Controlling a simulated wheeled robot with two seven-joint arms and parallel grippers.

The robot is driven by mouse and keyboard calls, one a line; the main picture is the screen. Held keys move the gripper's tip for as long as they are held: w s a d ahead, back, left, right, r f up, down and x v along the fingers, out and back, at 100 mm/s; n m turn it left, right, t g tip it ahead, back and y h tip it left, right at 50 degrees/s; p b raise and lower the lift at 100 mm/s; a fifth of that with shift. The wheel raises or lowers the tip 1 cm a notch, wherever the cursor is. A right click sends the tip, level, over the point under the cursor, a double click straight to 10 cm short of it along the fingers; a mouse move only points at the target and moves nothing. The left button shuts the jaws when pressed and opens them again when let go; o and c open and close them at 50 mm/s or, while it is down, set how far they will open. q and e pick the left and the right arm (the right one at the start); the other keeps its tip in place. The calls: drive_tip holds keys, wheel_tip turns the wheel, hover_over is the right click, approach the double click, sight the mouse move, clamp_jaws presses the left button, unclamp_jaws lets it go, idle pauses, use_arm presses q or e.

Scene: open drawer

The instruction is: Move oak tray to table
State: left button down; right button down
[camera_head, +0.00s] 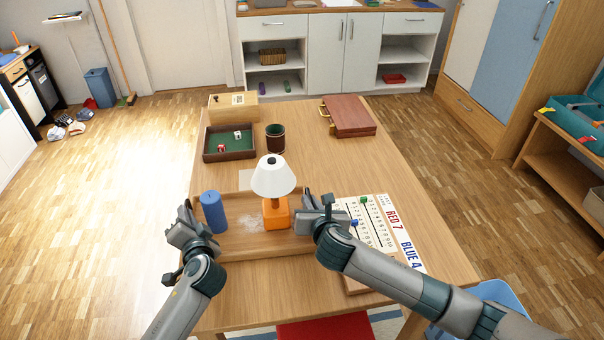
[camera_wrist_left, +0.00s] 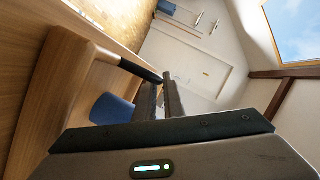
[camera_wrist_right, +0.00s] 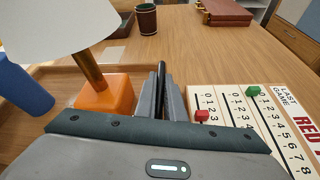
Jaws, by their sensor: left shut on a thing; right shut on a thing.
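The oak tray (camera_head: 262,249) lies on or just over the wooden table, spanning the gap between my grippers; I cannot tell whether it touches the tabletop. An orange lamp with a white shade (camera_head: 273,178) and a blue candle (camera_head: 213,212) stand upright in it. My left gripper (camera_head: 187,208) is at the tray's left end, its fingers (camera_wrist_left: 166,92) shut on the dark handle (camera_wrist_left: 138,68). My right gripper (camera_head: 307,200) is at the right end, shut on the dark handle (camera_wrist_right: 162,72) there. The fingers partly hide both handles.
Right of the tray lies a white scoreboard (camera_head: 385,225), close to my right gripper. Behind the tray are a green-lined dice tray (camera_head: 230,154), a dark cup (camera_head: 275,138), a wooden box (camera_head: 234,107) and a reddish-brown case (camera_head: 349,117).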

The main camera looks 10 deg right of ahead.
use_arm(q)
drive_tip(key=shift+f, duration=0.15)
use_arm(e)
drive_tip(key=shift+f, duration=0.2)
use_arm(q)
drive_tip(key=c, duration=1.9)
unclamp_jaws()
use_arm(e)
drive_tip(key=c, duration=1.8)
unclamp_jaws()
drive_tip(key=shift+c, duration=0.2)
use_arm(q)
drive_tip(key=shift+o, duration=0.2)
use_arm(e)
drive_tip(key=shift+r, duration=0.1)
use_arm(q)
drive_tip(key=shift+s, duration=0.15)
drive_tip(key=v, duration=1.2)
use_arm(e)
drive_tip(key=shift+s, duration=0.15)
drive_tip(key=v, duration=1.1)
drive_tip(key=shift+s+r, duration=0.15)
drive_tip(key=shift+s, duration=0.2)
drive_tip(key=shift+s, duration=0.1)
